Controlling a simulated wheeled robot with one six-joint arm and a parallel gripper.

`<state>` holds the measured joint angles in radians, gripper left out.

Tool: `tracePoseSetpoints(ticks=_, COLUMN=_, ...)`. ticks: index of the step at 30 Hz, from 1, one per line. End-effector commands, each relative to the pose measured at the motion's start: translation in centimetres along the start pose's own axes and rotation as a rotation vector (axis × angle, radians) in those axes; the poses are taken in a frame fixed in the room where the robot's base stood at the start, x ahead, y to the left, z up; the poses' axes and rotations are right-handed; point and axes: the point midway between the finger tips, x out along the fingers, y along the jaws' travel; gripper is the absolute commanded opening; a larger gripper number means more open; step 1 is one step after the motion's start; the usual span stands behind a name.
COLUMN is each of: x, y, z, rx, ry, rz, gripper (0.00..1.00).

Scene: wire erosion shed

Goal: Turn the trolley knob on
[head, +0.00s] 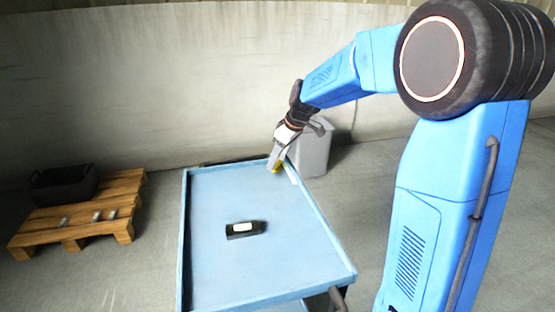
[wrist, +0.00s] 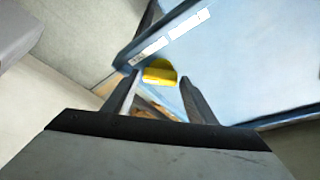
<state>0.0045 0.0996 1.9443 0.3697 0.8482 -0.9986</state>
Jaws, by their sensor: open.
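The blue trolley (head: 210,210) stands in front of me with a raised rim. A yellow knob (head: 277,167) sits at its far right corner, partly hidden by my gripper (head: 285,158) in the head view. In the wrist view the yellow knob (wrist: 160,72) shows rounded, beside the rim. My gripper (wrist: 160,77) is open, with one finger to each side of the knob near the fingertips. I cannot tell whether either finger touches it. Two white label strips (wrist: 150,50) are on the blue surface beside the knob.
A dark block with a white label (head: 244,229) lies on the trolley top. A grey box (head: 314,148) stands behind the far right corner, close to my gripper. A wooden pallet (head: 125,190) with a black crate (head: 63,184) is at left. The floor between pallet and trolley is clear.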

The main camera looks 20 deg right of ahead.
Motion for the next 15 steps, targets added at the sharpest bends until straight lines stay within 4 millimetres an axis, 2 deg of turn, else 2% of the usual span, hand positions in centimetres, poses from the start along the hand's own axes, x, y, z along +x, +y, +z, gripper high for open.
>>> tracePoseSetpoints(ticks=9, x=0.28, y=-0.01, z=-0.02, rx=0.0, ry=0.0, rz=0.0, gripper=0.52)
tracePoseSetpoints(ticks=10, x=0.27, y=-0.01, z=-0.02, rx=-0.001, ry=0.0, rz=0.0, gripper=0.49)
tracePoseSetpoints(ticks=13, x=0.27, y=-0.01, z=-0.01, rx=-0.001, ry=0.0, rz=0.0, gripper=0.25)
tracePoseSetpoints(ticks=14, x=0.27, y=-0.02, z=-0.01, rx=-0.001, ry=0.0, rz=0.0, gripper=0.21)
tracePoseSetpoints(ticks=15, x=0.26, y=-0.01, z=-0.01, rx=-0.001, ry=0.0, rz=0.0, gripper=0.21)
